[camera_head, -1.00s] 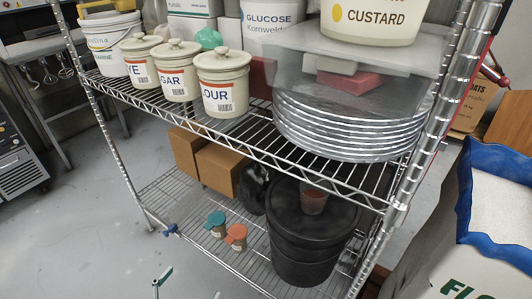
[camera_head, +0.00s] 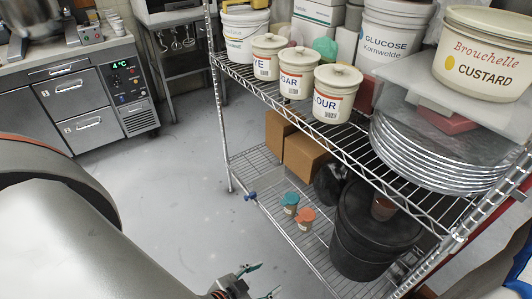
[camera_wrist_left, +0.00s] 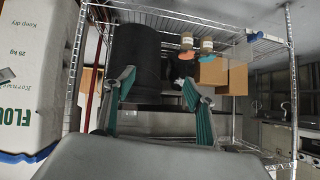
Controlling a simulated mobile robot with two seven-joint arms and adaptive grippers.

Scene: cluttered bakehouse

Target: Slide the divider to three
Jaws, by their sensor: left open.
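A blue knob-like piece (camera_head: 250,197) sits at the front edge of the lower wire shelf, left of the small lidded jars. In the left wrist view, which looks upside down, a blue piece (camera_wrist_left: 257,37) shows beside a clear upright panel (camera_wrist_left: 238,49). This panel looks like the divider; I cannot read any position numbers. My left gripper (camera_head: 260,281) is at the bottom of the head view, in front of the shelf and apart from the blue piece. Its green-padded fingers (camera_wrist_left: 158,88) are spread with nothing between them. My right gripper is not in view.
Two small jars (camera_head: 305,220), brown boxes (camera_head: 303,155) and a black bin (camera_head: 372,240) stand on the lower shelf. Above are lidded crocks (camera_head: 335,98) and stacked trays (camera_head: 430,160). A steel post (camera_head: 222,120) bounds the shelf's left end. The floor (camera_head: 170,190) left of it is clear.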

